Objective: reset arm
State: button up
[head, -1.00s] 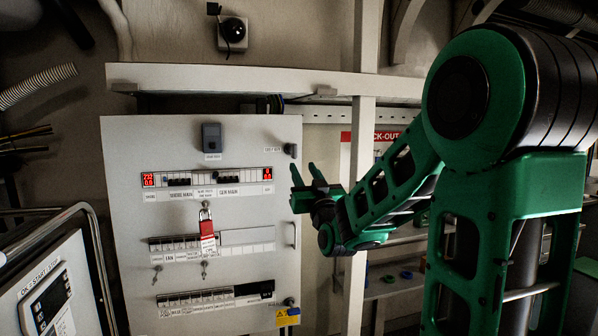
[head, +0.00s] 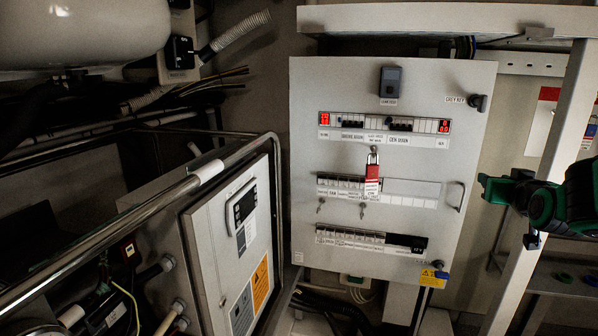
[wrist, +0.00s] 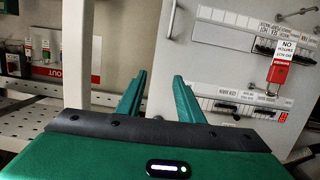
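My gripper (wrist: 158,98) shows in the wrist view as two green fingers standing apart with nothing between them. In the head view my gripper (head: 484,190) is at the right edge, just right of the grey electrical panel (head: 300,160), with part of my green arm behind it. It looks clear of the panel. A red padlock with a tag (head: 372,172) hangs on the middle of the panel, and it also shows at the right of the wrist view (wrist: 280,72).
A control cabinet (head: 200,235) with a metal rail (head: 150,205) stands at the left. A pale upright post (head: 550,170) is close to my gripper. A panel handle (head: 459,197) sticks out nearby.

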jog(key=s+f+g, duration=0.5)
jog(key=s+f, duration=0.3)
jog(key=f, duration=0.1)
jog(key=s+a+f+m+g+y, duration=0.1)
jog(key=s+a+f+g, duration=0.1)
jog(key=s, duration=0.7)
jog(key=s+a+f+m+g+y, duration=0.1)
jog(key=s+a+f+g+y, duration=0.1)
jog(key=s, duration=0.7)
jog(key=s+a+f+m+g+y, duration=0.1)
jog(key=s+a+f+g, duration=0.2)
jog(key=s+g, duration=0.3)
jog(key=s+f, duration=0.1)
jog(key=s, duration=0.1)
jog(key=shift+s+y, duration=0.4)
jog(key=shift+w+f, duration=0.25)
jog(key=shift+w, duration=0.4)
